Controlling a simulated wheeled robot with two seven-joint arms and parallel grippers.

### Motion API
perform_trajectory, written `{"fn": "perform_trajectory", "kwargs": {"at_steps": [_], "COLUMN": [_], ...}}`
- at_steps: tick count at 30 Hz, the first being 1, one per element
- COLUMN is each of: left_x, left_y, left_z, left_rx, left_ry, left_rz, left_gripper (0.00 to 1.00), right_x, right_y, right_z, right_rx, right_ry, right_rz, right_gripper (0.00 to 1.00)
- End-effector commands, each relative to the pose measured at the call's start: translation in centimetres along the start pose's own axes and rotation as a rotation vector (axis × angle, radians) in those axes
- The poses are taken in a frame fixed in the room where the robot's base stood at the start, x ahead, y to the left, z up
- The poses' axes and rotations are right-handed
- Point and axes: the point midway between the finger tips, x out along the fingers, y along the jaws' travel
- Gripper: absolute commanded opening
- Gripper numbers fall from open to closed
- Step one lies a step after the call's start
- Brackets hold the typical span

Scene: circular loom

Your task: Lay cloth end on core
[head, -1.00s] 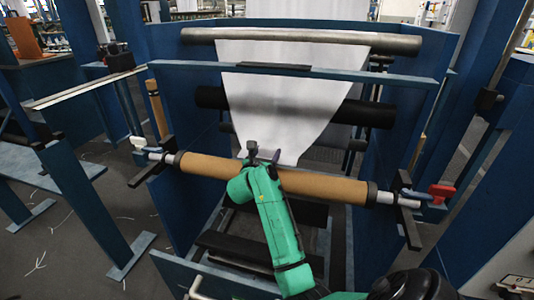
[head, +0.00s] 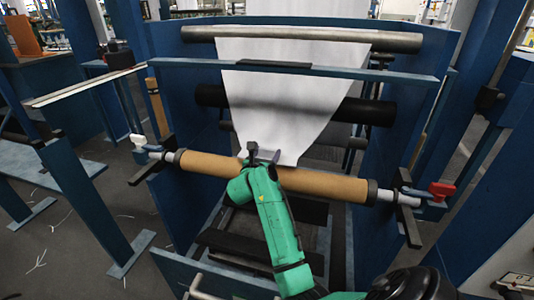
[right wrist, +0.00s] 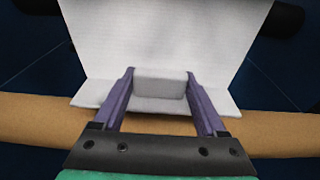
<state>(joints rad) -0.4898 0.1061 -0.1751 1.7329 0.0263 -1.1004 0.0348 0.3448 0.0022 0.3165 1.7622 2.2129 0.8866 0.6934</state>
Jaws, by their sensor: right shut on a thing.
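The white cloth (head: 280,85) hangs from the upper metal roller and narrows down to its lower end at the brown cardboard core (head: 325,185). The core lies level across the blue frame. My right gripper (head: 264,156) is at the cloth's lower end, just over the core's middle. In the right wrist view my right gripper (right wrist: 158,90) is shut on the cloth, with a folded block of cloth (right wrist: 158,84) between its purple fingers. The cloth's lower edge (right wrist: 150,106) overlaps the core (right wrist: 275,130) in that view; I cannot tell whether it touches. My left gripper is not in view.
The grey metal roller (head: 400,42) and a blue crossbar (head: 400,75) span the frame above. A black roller (head: 370,112) passes behind the cloth. A red lever (head: 442,190) is at the core's right end, a white handle (head: 138,141) at its left.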

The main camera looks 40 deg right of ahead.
Motion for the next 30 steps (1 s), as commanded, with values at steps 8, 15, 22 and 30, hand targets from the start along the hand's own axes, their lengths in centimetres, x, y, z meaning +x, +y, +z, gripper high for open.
{"fn": "perform_trajectory", "kwargs": {"at_steps": [8, 15, 22, 30], "left_x": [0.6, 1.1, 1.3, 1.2], "left_y": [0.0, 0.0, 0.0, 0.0], "left_z": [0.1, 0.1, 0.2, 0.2], "left_rx": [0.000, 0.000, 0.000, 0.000], "left_ry": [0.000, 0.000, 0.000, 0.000], "left_rz": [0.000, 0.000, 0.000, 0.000], "left_gripper": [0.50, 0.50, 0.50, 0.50], "right_x": [0.1, 0.2, 0.3, 0.3], "right_y": [0.0, 0.0, 0.0, 0.0], "right_z": [-1.0, -1.7, -2.1, -2.0], "right_rx": [0.000, 0.000, 0.000, 0.000], "right_ry": [0.000, 0.000, 0.001, 0.000], "right_rz": [0.000, 0.000, 0.000, 0.000], "right_gripper": [0.07, 0.07, 0.07, 0.07]}}
